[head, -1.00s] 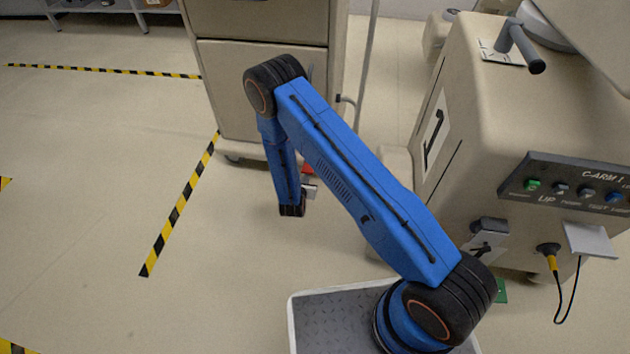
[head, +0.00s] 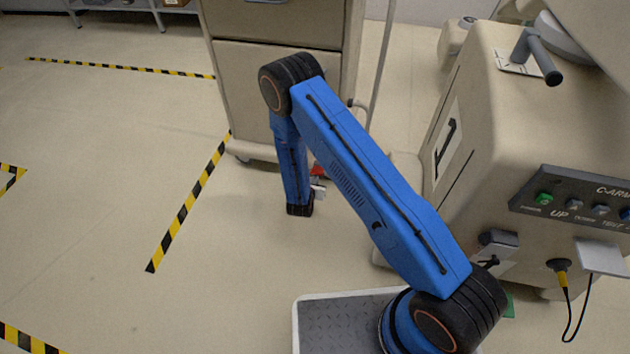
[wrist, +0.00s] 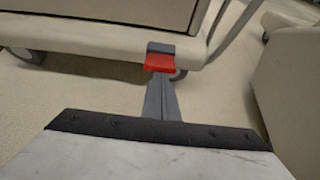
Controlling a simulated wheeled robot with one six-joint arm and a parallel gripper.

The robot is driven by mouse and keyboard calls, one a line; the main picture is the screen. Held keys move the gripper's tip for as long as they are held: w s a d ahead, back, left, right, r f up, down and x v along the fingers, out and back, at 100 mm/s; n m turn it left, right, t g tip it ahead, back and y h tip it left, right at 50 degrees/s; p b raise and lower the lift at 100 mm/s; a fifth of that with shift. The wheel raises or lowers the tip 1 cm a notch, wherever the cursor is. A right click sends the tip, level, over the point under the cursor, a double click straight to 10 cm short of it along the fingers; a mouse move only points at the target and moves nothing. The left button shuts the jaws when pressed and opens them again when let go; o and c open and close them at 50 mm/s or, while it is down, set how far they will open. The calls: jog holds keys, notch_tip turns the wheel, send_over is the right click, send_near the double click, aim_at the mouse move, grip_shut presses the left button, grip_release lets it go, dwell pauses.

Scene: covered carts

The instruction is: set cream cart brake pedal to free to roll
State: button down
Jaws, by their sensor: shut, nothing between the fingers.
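The cream cart (head: 285,85) stands at the back, just beyond my arm. Its red brake pedal (wrist: 160,63) sits low at the cart's base edge in the wrist view, with a grey part at its top. In the head view only a bit of the red pedal (head: 317,171) shows beside my arm. My gripper (wrist: 160,82) is shut and empty, its fingers pointing at the pedal. The fingertips appear at the pedal's lower edge; I cannot tell whether they touch it. In the head view my arm hides most of this spot.
A cream C-arm unit (head: 525,120) with a button panel, a handle and a plugged cable stands close on the right. A cart caster (wrist: 28,55) shows left of the pedal. Floor with black-yellow tape (head: 190,205) lies clear on the left.

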jog(key=shift+w+r, duration=0.15)
jog(key=shift+r, duration=0.2)
jog(key=v, duration=1.7)
jog(key=shift+s+f, duration=0.25)
jog(key=shift+s, duration=0.1)
